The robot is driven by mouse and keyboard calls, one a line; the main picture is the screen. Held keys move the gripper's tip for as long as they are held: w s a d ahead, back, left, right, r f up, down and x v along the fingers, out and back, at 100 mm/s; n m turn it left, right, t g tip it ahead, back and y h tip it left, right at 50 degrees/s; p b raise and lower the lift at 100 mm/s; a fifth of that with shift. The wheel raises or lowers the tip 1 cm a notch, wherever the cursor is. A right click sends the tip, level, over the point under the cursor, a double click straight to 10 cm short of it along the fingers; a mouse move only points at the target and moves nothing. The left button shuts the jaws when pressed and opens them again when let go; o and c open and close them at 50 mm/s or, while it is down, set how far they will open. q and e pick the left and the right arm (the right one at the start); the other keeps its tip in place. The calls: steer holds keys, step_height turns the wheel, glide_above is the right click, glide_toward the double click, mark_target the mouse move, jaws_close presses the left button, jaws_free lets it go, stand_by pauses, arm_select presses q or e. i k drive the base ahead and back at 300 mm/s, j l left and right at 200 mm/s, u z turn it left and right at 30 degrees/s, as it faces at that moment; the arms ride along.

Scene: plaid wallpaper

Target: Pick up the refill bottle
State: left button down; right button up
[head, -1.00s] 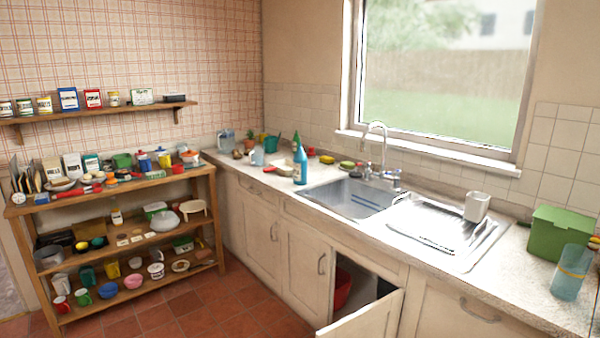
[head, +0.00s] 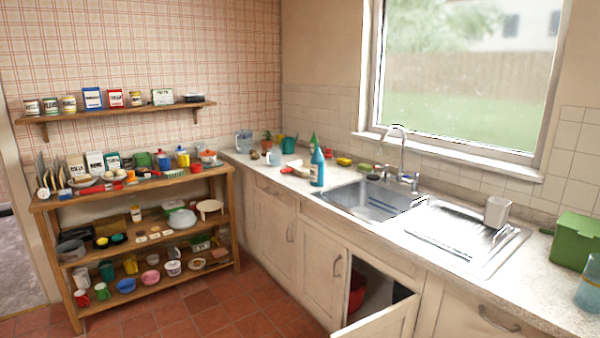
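A blue bottle (head: 317,168) with a pale label stands upright on the counter (head: 285,185), just left of the sink (head: 372,200). A green pointed-top bottle (head: 313,140) shows partly behind it. I cannot tell from the picture which of them is the refill bottle; the blue one is the larger and plainer to see. Neither of my grippers is in view.
An open cupboard door (head: 378,322) juts out below the sink, with a red thing (head: 357,290) inside. A crowded wooden shelf unit (head: 140,195) stands at left. The tiled floor (head: 215,310) between is clear. A green box (head: 575,240) is at right.

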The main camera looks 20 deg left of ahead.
mark_target(317, 168)
steer(key=i+j, duration=0.2)
steer(key=i+j+z, duration=0.15)
steer(key=j, duration=0.3)
steer(key=i+j, duration=0.25)
steer(key=j+z, duration=0.05)
